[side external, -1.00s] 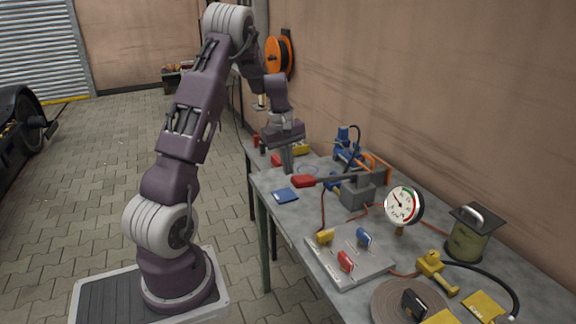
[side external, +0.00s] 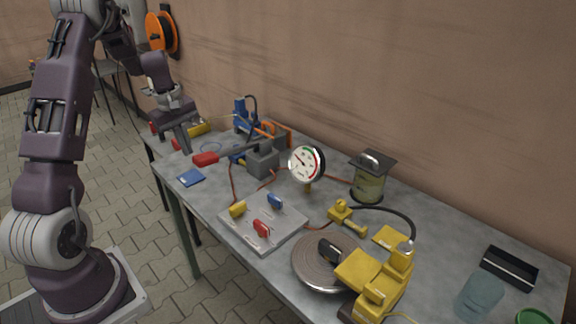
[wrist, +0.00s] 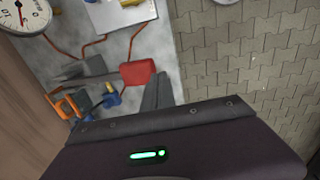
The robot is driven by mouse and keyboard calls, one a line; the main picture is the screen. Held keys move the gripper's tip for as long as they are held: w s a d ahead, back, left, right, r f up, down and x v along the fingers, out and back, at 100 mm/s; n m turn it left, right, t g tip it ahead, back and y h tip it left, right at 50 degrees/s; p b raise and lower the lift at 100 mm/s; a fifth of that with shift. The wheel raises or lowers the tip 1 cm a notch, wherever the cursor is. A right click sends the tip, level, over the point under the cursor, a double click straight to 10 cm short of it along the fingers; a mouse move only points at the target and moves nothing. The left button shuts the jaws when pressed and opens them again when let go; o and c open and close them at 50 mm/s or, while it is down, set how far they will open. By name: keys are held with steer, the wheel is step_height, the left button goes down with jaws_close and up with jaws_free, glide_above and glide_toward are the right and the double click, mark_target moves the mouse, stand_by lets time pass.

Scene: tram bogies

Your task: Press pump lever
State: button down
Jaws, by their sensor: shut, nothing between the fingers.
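The pump lever has a red grip (side external: 206,159) at its left end and a dark bar running to a grey pump block (side external: 263,160) on the bench. The lever lies roughly level above the bench top. My gripper (side external: 186,150) points down just left of and behind the red grip, its fingers together and empty. In the wrist view the fingertips (wrist: 160,88) show right beside the red grip (wrist: 137,74). I cannot tell whether they touch it. The round gauge (side external: 306,164) stands right of the block; its needle points to the upper left.
A valve plate (side external: 264,222) with yellow, blue and red levers lies in front of the gauge. A blue tool (side external: 245,118) stands behind the pump. A blue pad (side external: 190,177) lies near the bench edge.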

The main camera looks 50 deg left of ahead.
stand_by(0.4)
step_height(320, 180, up, 11)
steer(key=g, duration=0.3)
glide_above(204, 156)
steer(key=w, duration=0.3)
steer(key=shift+s+r, duration=0.1)
steer(key=shift+s, duration=0.15)
steer(key=f, duration=0.4)
steer(key=s+f, duration=0.1)
steer(key=f, duration=0.4)
steer(key=s+f, duration=0.1)
steer(key=f, duration=0.4)
